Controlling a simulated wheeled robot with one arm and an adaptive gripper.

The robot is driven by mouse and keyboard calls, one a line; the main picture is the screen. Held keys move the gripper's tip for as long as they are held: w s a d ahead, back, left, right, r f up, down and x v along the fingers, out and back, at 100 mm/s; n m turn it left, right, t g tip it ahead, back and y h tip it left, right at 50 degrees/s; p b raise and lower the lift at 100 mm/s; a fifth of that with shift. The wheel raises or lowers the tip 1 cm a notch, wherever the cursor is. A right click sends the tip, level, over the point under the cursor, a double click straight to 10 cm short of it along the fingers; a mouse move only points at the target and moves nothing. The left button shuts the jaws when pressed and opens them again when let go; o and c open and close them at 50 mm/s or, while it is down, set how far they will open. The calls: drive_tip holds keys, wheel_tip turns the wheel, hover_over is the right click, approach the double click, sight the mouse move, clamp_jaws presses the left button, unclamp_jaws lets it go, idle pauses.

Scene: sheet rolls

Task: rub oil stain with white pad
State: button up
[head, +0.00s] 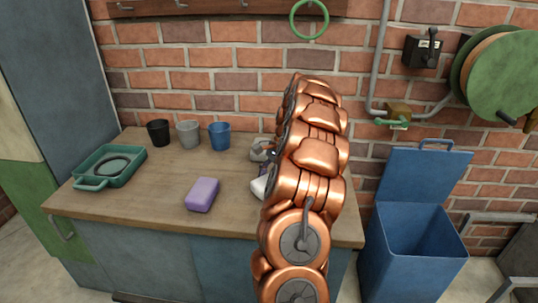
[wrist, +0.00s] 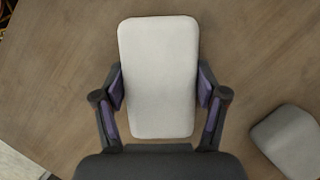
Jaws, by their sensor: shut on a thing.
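My gripper (wrist: 160,88) is shut on the white pad (wrist: 158,50), a pale slab with rounded corners, with one finger on each long side. The pad is over the wooden worktop; I cannot tell whether it touches it. In the head view my copper arm hides most of the gripper, and pale shapes show at the arm's left edge. I cannot make out an oil stain in either view; part of the worktop is hidden behind my arm.
A grey pad (wrist: 290,140) lies right of my gripper. An open blue bin (head: 410,250) stands right.

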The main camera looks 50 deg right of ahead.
drive_tip(key=shift+w+d, duration=0.25)
drive_tip(key=shift+d, duration=0.15)
drive_tip(key=shift+w+d+r+p, duration=0.1)
drive_tip(key=shift+w+r+p, duration=0.05)
drive_tip(key=shift+r+p, duration=0.15)
wheel_tip(320, 180, up, 3)
drive_tip(key=shift+f+p, duration=0.15)
drive_tip(key=shift+p, duration=0.2)
drive_tip(key=shift+r+p, duration=1.05)
drive_tip(key=shift+r, duration=1.45)
